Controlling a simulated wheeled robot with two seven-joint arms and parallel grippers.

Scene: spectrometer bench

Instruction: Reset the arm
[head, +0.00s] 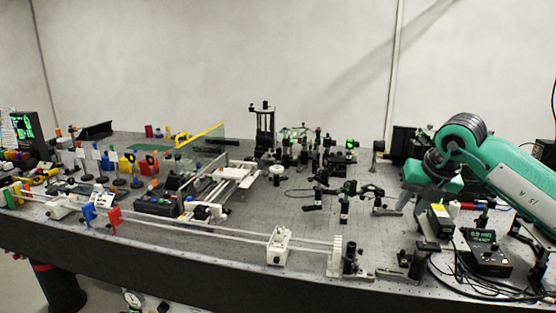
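My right arm (510,170) is teal with dark ribbed joints and reaches in from the right over the bench's right end. Its wrist bends down, and my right gripper (397,205) shows as a small grey part at the left end of the wrist. Its fingers are too small and too edge-on to tell whether they are open or shut. I see nothing clearly held in it. My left gripper is not in view.
The dark optical bench (300,220) is crowded. A black control box (485,255) with a green display and cables sits below my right arm. A white carriage (278,246) rides long rails in front. Mounted optics (345,205) stand left of my gripper. A monitor (22,125) stands far left.

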